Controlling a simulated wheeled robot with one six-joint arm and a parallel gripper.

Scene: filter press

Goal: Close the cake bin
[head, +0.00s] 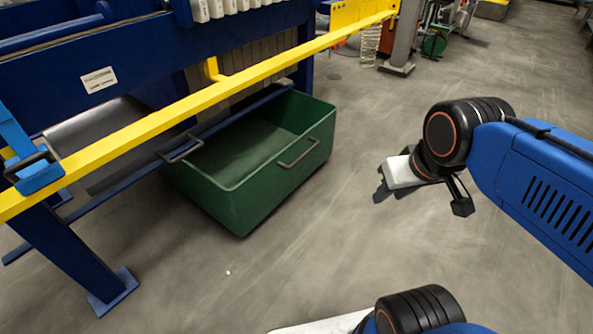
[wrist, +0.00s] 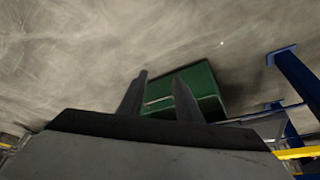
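The cake bin (head: 262,205) is an open-topped green box on the floor, sticking out from under the filter press in the head view. Its inside looks empty. A grey bar handle (head: 298,154) is on its outer face. In the wrist view the bin (wrist: 203,82) is beyond my fingers, with the handle (wrist: 158,102) showing between them. My gripper (head: 383,190) is to the right of the bin, apart from it, above the floor. Its two fingers (wrist: 160,88) are spread with nothing between them.
The blue press frame (head: 130,45) stands over the bin's inner end. A yellow rail (head: 245,78) runs above it. A blue leg (head: 75,255) stands at the lower left, and a grey post (head: 403,35) behind. The floor between bin and gripper is clear.

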